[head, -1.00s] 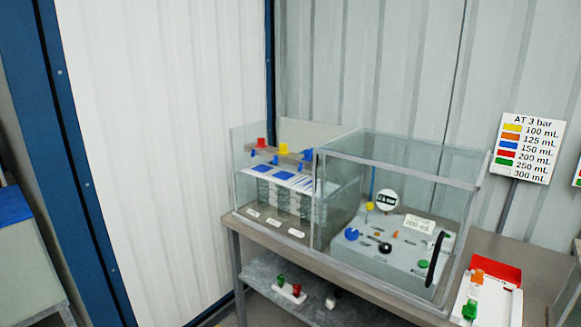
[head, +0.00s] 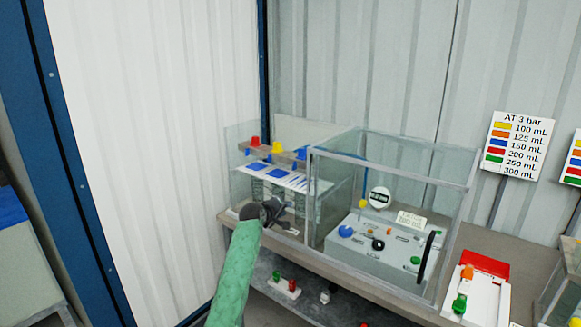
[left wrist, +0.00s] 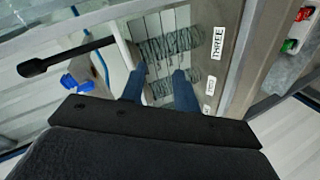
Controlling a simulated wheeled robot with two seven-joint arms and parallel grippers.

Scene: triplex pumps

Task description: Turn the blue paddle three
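A row of blue paddles hangs under red, yellow and blue caps on the clear-walled rack at the left of the bench. The rightmost blue paddle (head: 300,164) is small in the head view; I cannot read its number there. A white label reading THREE (left wrist: 218,43) shows in the left wrist view, beside wire coils (left wrist: 170,45). My left gripper (head: 277,208) is in front of the rack's lower part, below the paddles. Its two blue fingers (left wrist: 157,88) are apart with nothing between them. My right gripper is out of view.
A clear-walled case right of the rack holds a grey pump box (head: 380,255) with a black lever (head: 425,258). A white tray (head: 490,300) stands farther right. A colour chart (head: 516,145) stands behind. The lower shelf holds small red and green parts (head: 284,284).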

